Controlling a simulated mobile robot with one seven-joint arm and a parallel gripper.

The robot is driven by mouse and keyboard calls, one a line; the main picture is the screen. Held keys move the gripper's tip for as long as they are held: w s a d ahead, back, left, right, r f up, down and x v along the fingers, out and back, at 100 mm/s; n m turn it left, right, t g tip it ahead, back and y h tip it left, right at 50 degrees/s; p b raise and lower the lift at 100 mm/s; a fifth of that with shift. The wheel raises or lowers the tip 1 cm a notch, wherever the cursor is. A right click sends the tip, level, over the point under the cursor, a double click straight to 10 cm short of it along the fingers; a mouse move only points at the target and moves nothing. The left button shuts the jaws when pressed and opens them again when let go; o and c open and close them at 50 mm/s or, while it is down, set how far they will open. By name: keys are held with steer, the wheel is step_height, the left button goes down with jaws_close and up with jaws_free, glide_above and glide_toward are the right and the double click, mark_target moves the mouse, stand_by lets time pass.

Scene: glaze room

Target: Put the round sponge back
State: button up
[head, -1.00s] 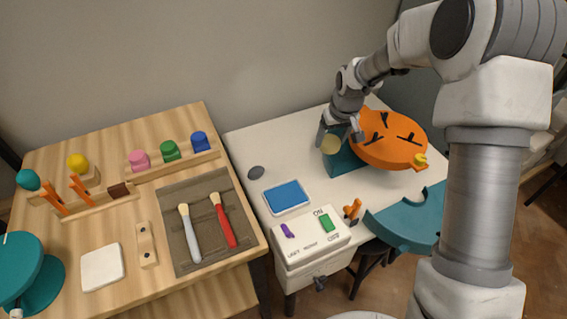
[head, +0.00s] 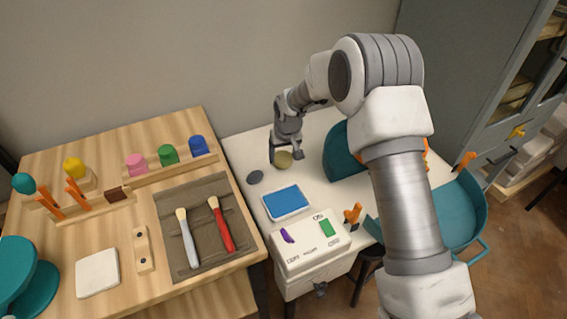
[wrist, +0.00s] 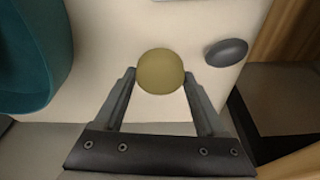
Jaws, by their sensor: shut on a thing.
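The round sponge (head: 283,160), a dull yellow ball, is between the fingers of my gripper (head: 286,158) over the white table. In the wrist view the sponge (wrist: 160,72) sits at the fingertips of my gripper (wrist: 160,77), with a finger against each side. My gripper is shut on it. A flat dark grey oval (head: 255,177) lies on the table to the left of the sponge and nearer the front; it also shows to the right of the sponge in the wrist view (wrist: 227,52). Whether the sponge touches the table is hard to tell.
A teal curved body (head: 342,152) stands right of my gripper, partly hidden by my arm. A blue pad in a white tray (head: 287,201) and a control box (head: 310,250) lie in front. The wooden bench (head: 120,235) with brushes is at left. White table (head: 240,150) around the oval is clear.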

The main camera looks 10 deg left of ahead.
mark_target(284, 158)
steer(key=shift+f, duration=1.65)
steer(key=shift+f, duration=0.1)
steer(key=shift+f+b, duration=0.15)
steer(key=shift+b, duration=0.25)
steer(key=o, duration=1.4)
